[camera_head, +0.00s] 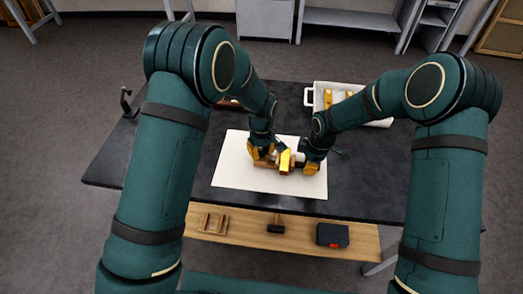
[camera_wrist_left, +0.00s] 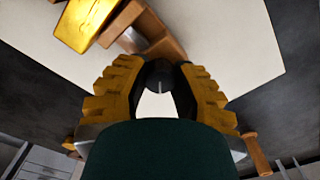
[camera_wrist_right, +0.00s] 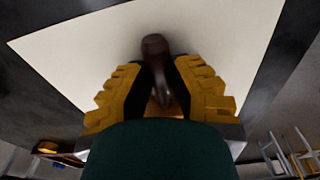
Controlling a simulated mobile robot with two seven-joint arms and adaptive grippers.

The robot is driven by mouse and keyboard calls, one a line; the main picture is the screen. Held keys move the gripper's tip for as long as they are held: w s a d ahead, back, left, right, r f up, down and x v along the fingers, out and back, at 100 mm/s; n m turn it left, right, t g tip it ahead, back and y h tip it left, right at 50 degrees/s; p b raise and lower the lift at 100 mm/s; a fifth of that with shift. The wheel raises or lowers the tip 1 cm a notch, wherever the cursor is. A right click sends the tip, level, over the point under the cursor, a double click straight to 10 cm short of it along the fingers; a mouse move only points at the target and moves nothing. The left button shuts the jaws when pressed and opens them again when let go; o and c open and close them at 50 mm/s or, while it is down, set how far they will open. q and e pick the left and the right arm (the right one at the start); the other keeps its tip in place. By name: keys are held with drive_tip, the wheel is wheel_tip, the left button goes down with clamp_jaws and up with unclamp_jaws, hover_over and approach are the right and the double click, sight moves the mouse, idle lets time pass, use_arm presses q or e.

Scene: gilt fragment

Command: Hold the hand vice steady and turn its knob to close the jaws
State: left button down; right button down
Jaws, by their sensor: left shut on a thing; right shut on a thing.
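The hand vice (camera_head: 270,165), brown and wooden-looking, lies on the white mat (camera_head: 235,180) on the dark table. A gold block (camera_head: 285,161) stands at it between my two grippers; it also shows in the left wrist view (camera_wrist_left: 87,22), beside brown blocks and a grey part. My left gripper (camera_head: 260,153) is shut at the left end of the vice, its fingers hiding most of what they hold. My right gripper (camera_head: 311,167) is shut on a dark brown rounded knob (camera_wrist_right: 154,47) at the right end. The gap between the vice jaws cannot be made out.
A white tray (camera_head: 308,97) with gold pieces stands at the back right, close behind my right arm. A dark clamp-like thing (camera_head: 125,102) is at the left table edge. A wooden shelf (camera_head: 250,235) below the front edge holds a rack, a dark tool and a black-and-red box (camera_head: 333,235).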

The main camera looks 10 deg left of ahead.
use_arm(q)
drive_tip(key=m, duration=0.4)
drive_tip(key=shift+m, duration=0.4)
drive_tip(key=m, duration=0.4)
drive_tip(key=shift+m, duration=0.3)
drive_tip(key=m, duration=0.9)
use_arm(e)
drive_tip(key=shift+f, duration=0.1)
use_arm(q)
drive_tip(key=c, duration=0.7)
unclamp_jaws()
